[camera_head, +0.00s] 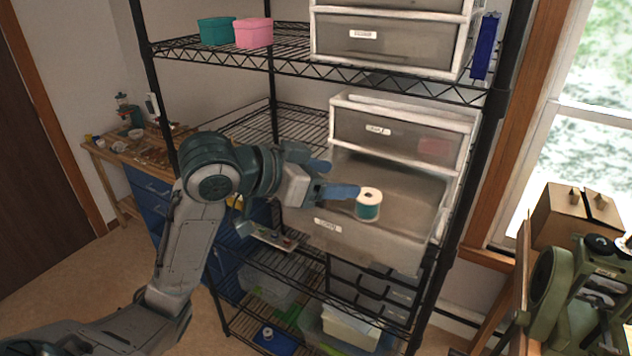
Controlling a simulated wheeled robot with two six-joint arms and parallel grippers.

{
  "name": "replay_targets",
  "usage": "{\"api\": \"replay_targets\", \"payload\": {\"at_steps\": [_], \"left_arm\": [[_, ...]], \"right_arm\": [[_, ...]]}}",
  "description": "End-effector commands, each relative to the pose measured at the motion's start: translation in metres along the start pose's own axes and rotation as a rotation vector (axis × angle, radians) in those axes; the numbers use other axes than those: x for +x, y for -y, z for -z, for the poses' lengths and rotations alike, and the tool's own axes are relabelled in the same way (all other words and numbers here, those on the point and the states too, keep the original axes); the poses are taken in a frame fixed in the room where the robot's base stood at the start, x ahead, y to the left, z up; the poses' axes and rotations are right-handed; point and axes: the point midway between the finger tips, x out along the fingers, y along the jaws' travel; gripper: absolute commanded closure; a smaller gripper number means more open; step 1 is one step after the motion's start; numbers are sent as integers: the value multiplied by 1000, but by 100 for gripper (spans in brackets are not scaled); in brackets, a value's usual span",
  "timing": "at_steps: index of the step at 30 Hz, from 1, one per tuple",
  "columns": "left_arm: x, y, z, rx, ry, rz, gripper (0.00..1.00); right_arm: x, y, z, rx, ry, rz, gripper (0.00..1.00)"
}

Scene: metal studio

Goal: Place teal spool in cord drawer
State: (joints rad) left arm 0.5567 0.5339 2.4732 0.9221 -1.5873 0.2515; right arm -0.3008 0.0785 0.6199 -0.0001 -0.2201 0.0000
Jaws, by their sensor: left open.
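The teal spool (369,207), with a white top, shows within the outline of the open lower drawer (392,246). I cannot tell for sure whether it rests on the drawer floor or is above it. The drawer is translucent grey with a white label, too blurred to read surely, and is pulled out from its unit. My left gripper (343,178) is open, its blue fingers over the drawer's left side. The nearer fingertip meets the spool's left edge in the picture; contact is unclear. My right gripper is not in view.
A closed labelled drawer (398,137) sits just above the open one. The black wire rack (272,62) has posts on both sides. Teal (216,31) and pink (253,33) boxes stand on its upper shelf. A green machine (575,290) stands at right.

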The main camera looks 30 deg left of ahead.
Motion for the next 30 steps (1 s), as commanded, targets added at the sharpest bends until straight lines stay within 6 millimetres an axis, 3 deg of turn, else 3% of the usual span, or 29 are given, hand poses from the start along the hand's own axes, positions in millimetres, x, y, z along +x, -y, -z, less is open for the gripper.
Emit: {"api": "replay_targets", "payload": {"at_steps": [9,30], "left_arm": [[-22,0,-2,2,0,1,35],[-27,0,0,-1,1,-1,35]], "right_arm": [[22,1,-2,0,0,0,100],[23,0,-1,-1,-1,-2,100]]}}
